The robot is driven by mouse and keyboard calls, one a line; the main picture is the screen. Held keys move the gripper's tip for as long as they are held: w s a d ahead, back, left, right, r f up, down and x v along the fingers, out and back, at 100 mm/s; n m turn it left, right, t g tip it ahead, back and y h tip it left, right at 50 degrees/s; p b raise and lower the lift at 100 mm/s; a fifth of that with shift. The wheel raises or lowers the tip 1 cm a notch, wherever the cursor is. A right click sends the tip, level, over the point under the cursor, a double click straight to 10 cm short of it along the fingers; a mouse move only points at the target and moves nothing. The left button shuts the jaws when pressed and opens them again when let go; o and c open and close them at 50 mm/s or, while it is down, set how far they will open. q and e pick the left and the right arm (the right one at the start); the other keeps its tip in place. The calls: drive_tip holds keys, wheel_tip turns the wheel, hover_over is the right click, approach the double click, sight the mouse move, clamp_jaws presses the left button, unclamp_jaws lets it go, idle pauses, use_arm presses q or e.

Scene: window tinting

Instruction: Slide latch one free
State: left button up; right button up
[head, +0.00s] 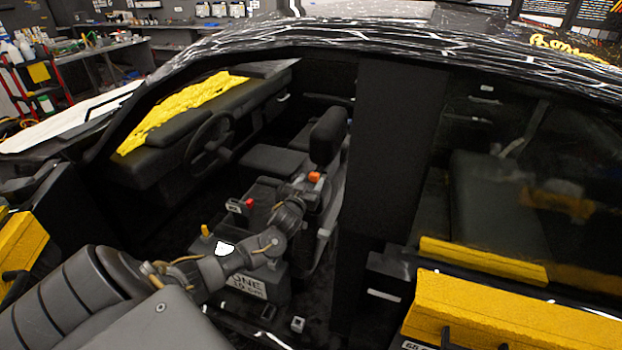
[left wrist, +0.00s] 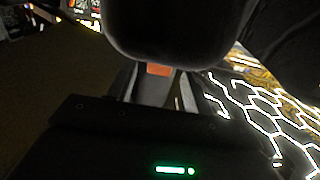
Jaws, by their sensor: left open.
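A dark box labelled "ONE 15 cm" (head: 247,285) stands low beside the front seat inside the car. A red knob (head: 249,203) and a yellow knob (head: 205,231) stick up near it. An orange block (head: 314,177) shows below the seat's black headrest (head: 328,136). My left arm reaches in over the labelled box, and my left gripper (head: 308,187) is open close to the orange block. In the left wrist view the orange block (left wrist: 160,69) lies ahead, just under a large dark rounded shape. I cannot tell whether the gripper touches it. Which part is the latch is unclear. My right gripper is out of view.
The dark door pillar (head: 392,150) stands to the right of the arm, with the roof edge above. The steering wheel (head: 212,135) and dashboard with a yellow sheet (head: 180,110) lie to the left. Yellow padding (head: 515,315) covers the near right sill.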

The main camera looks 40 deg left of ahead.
use_arm(q)
drive_tip(key=shift+w+a, duration=0.25)
drive_tip(key=shift+w, duration=0.45)
drive_tip(key=shift+c, duration=0.3)
clamp_jaws()
drive_tip(key=shift+s+d+p, duration=0.2)
drive_tip(key=shift+s+p, duration=0.25)
drive_tip(key=shift+p, duration=0.15)
drive_tip(key=shift+s+d, duration=0.1)
drive_tip(key=shift+s, duration=0.3)
drive_tip(key=shift+f, duration=0.15)
drive_tip(key=shift+c, duration=1.9)
unclamp_jaws()
drive_tip(key=o, duration=0.4)
